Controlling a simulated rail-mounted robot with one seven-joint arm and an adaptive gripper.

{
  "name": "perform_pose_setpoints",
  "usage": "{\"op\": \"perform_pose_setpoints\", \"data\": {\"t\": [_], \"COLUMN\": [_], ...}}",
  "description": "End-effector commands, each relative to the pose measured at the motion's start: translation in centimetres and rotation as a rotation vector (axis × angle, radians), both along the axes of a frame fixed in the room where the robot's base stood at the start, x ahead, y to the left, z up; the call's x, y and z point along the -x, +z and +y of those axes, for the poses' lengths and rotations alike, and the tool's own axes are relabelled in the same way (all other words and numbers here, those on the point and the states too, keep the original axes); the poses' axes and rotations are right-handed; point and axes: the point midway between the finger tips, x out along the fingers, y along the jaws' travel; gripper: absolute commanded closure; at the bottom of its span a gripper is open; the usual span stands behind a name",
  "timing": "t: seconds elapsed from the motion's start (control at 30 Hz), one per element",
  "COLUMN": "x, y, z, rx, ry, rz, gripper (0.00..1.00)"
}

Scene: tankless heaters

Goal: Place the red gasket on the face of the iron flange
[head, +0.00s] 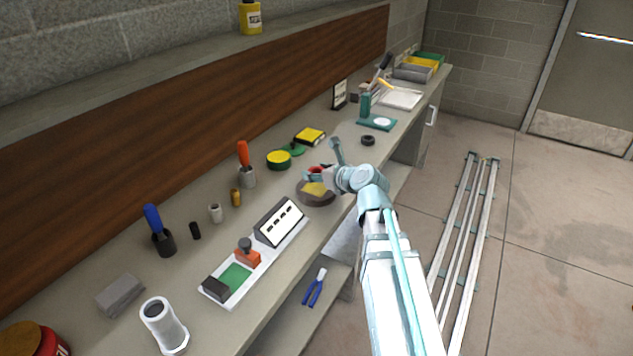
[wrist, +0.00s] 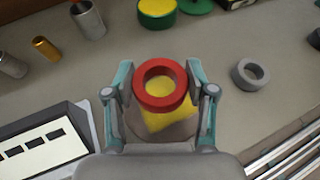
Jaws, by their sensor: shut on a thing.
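My gripper (wrist: 165,82) is shut on the red gasket (wrist: 158,98), a thick ring held between the two fingers. The gasket also shows as a small red patch at my gripper in the head view (head: 314,171). It is above a round brown dish (head: 315,198) with a yellow piece (wrist: 170,117) in it; I cannot tell the gap. A grey ring (wrist: 251,74) lies flat on the bench right of my gripper in the wrist view; it may be the iron flange, but I cannot be sure. My arm seems to hide it in the head view.
A black ring (head: 368,141) lies farther along the bench. A green and yellow tin (head: 279,159) and a screwdriver in a cup (head: 247,172) stand behind the dish. A white tray with a display (head: 279,222) and a white pipe piece (head: 163,325) are nearer.

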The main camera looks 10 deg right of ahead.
Motion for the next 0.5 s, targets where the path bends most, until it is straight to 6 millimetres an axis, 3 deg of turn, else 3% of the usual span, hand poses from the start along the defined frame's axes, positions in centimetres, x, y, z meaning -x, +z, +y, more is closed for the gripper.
{"op": "perform_pose_setpoints", "data": {"t": [0.23,0.5], "x": [-1.3,-1.0], "y": [-1.4,-4.2], "z": [0.0,0.0], "rx": [-0.001,0.0], "ry": [0.0,-0.001], "rz": [0.0,-0.001], "gripper": [0.84,0.84]}}
